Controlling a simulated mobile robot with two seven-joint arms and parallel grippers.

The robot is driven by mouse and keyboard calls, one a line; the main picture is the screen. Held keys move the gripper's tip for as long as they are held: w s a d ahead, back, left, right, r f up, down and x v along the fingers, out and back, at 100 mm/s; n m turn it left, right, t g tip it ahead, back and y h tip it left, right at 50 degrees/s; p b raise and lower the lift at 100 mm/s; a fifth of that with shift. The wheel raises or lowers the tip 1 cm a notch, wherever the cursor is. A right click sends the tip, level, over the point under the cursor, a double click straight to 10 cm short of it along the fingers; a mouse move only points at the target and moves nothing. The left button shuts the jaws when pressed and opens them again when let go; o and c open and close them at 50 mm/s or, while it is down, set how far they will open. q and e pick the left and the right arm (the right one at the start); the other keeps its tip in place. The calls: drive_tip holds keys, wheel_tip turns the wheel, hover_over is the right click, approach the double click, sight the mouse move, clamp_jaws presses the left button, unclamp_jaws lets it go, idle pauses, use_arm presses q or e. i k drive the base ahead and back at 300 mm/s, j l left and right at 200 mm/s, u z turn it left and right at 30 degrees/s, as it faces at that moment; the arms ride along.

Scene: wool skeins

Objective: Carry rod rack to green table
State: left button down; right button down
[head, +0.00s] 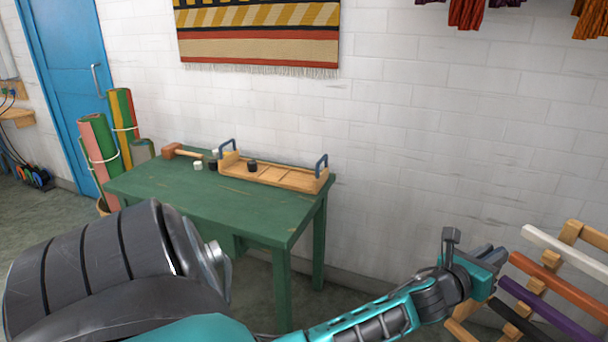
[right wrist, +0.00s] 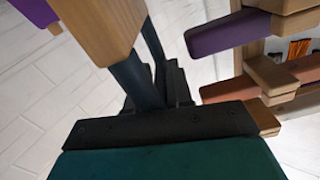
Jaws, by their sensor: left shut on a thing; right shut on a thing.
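The rod rack (head: 572,232) is a wooden frame with white, orange, purple and dark rods, at the right edge of the head view and cut off there. My left gripper (head: 488,257) is at the rack's left end, shut on it; the exact grip point is partly hidden. In the right wrist view my right gripper (right wrist: 172,88) is shut on a dark blue bar beside a wooden block of the rack (right wrist: 97,25). Purple and brown-orange rod ends show there. The green table (head: 215,208) stands against the wall, left of the rack and apart from it.
On the table are a wooden tray with blue handles (head: 290,178), a mallet (head: 170,151) and small dark and white pieces. The table's front half is bare. Rolled mats (head: 97,150) stand left of it, near a blue door (head: 70,70).

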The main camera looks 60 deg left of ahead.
sight(198, 193)
drive_tip(key=j+u, duration=0.15)
drive_tip(key=u, duration=1.1)
drive_tip(key=i+j, duration=0.1)
drive_tip(key=j, duration=0.35)
drive_tip(key=i+j, duration=0.1)
drive_tip(key=j, duration=0.35)
drive_tip(key=i+j, duration=0.1)
drive_tip(key=j, duration=0.4)
drive_tip(key=i+j, duration=0.1)
drive_tip(key=j, duration=0.35)
drive_tip(key=i+j, duration=0.1)
drive_tip(key=j, duration=0.35)
drive_tip(key=i+j, duration=0.1)
drive_tip(key=j, duration=0.35)
